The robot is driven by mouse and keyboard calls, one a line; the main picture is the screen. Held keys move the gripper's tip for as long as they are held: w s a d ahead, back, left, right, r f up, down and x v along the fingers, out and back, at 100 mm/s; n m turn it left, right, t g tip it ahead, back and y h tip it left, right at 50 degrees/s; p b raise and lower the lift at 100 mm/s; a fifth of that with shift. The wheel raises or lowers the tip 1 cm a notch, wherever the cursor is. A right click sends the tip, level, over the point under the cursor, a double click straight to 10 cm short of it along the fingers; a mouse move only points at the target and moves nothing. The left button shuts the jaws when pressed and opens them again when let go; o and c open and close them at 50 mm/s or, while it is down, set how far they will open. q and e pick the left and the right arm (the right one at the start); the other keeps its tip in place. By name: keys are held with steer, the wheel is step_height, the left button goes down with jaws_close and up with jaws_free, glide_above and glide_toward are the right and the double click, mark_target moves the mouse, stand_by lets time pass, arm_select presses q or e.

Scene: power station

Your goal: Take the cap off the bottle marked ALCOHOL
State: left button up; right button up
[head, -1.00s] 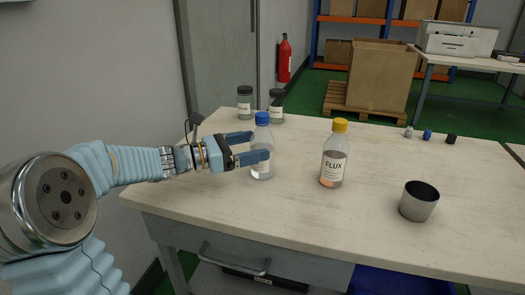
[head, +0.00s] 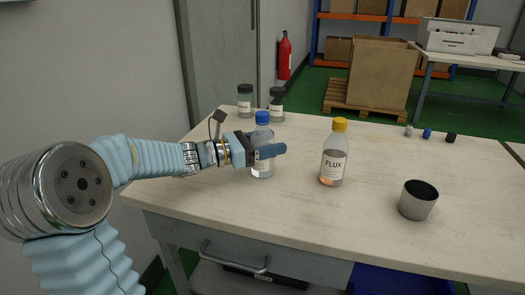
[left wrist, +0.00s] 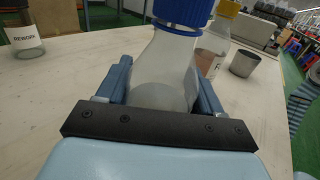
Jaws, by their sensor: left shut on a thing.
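A clear bottle (head: 262,170) with a blue cap (head: 262,117) stands upright on the table. It is partly hidden by my left gripper (head: 268,152), which is shut on its body below the cap. In the left wrist view the bottle (left wrist: 160,75) stands between the two fingers, and its blue cap (left wrist: 184,12) is on. Its label is mostly hidden and cannot be read. A second bottle (head: 333,166), marked FLUX, stands to the right with a yellow cap (head: 340,124) on. My right gripper is not in view.
Two dark-lidded jars (head: 245,102) stand behind the held bottle; one reads REWORK in the left wrist view (left wrist: 24,40). A metal cup (head: 418,200) stands front right. Several small items (head: 428,133) lie at the back right. The tabletop (head: 270,220) in front is clear.

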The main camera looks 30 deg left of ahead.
arm_select(q)
steer(key=shift+r, duration=0.1)
steer(key=shift+r, duration=0.2)
step_height(320, 180, up, 2)
steer(key=shift+r, duration=0.1)
steer(key=s+d+r, duration=0.2)
steer(key=s+r, duration=0.3)
steer(key=s, duration=0.1)
steer(key=s+d+r, duration=0.2)
steer(key=s+r, duration=0.3)
steer(key=s, duration=0.2)
steer(key=shift+s+d, duration=0.15)
steer(key=shift+d, duration=0.25)
steer(key=shift+r, duration=0.1)
steer(key=o, duration=0.5)
steer(key=c, duration=0.8)
